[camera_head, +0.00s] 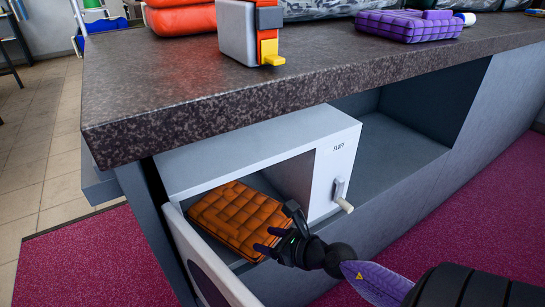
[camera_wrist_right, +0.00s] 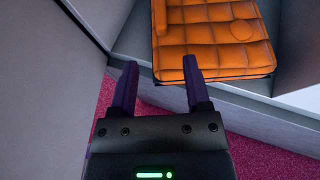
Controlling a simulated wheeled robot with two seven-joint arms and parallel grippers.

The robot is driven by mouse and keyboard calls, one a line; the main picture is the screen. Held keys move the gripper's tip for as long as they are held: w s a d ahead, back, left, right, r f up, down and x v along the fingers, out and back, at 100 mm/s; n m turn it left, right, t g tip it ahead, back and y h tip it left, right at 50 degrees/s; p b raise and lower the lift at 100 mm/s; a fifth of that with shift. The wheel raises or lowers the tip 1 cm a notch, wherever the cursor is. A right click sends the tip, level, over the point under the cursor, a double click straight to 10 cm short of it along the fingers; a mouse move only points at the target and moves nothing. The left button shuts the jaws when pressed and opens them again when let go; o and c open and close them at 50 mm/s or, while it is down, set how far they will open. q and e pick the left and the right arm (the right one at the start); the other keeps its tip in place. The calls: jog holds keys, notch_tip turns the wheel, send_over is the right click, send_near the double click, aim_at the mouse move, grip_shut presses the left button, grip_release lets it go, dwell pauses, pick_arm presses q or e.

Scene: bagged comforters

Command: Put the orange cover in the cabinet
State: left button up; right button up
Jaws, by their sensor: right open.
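The orange cover (camera_head: 238,217) is a flat, quilted orange pad. It lies inside the white cabinet (camera_head: 258,139) under the counter, on the cabinet's floor near the opening. The cabinet door (camera_head: 205,262) stands open at the lower left. My right gripper (camera_head: 268,240) is at the cabinet opening, by the cover's near edge. In the right wrist view the cover (camera_wrist_right: 215,40) lies just beyond the fingertips, and the right gripper (camera_wrist_right: 160,72) is open with nothing between its fingers. My left gripper is not in view.
The stone-look counter (camera_head: 200,95) overhangs the cabinet. On it are red-orange bags (camera_head: 183,18), a grey block with a yellow and red part (camera_head: 238,32), and a purple quilted pack (camera_head: 408,24). An open shelf space (camera_head: 400,150) is right of the cabinet. Magenta carpet (camera_head: 450,190) lies in front.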

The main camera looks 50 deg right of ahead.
jog(key=s+f+m+g+h, duration=0.2)
jog(key=s+f+m, duration=0.4)
jog(key=f+m, duration=0.3)
jog(key=s+f+m+g+h, duration=0.2)
jog(key=s+f+m+g, duration=0.1)
jog(key=s+f+m, duration=0.5)
jog(key=s+a+f+m+g, duration=0.3)
jog(key=s+m, duration=0.3)
jog(key=s, duration=0.3)
jog(key=s+a+f+m+g, duration=0.2)
jog(key=s+f+m, duration=0.3)
jog(key=s, duration=0.4)
jog(key=s+a+f+m+g, duration=0.3)
jog(key=s+m+g, duration=0.2)
jog(key=s+m, duration=0.2)
jog(key=shift+s+a+f+y, duration=0.35)
jog(key=shift+s+f+y, duration=0.05)
jog(key=shift+s, duration=0.8)
jog(key=shift+w, duration=0.1)
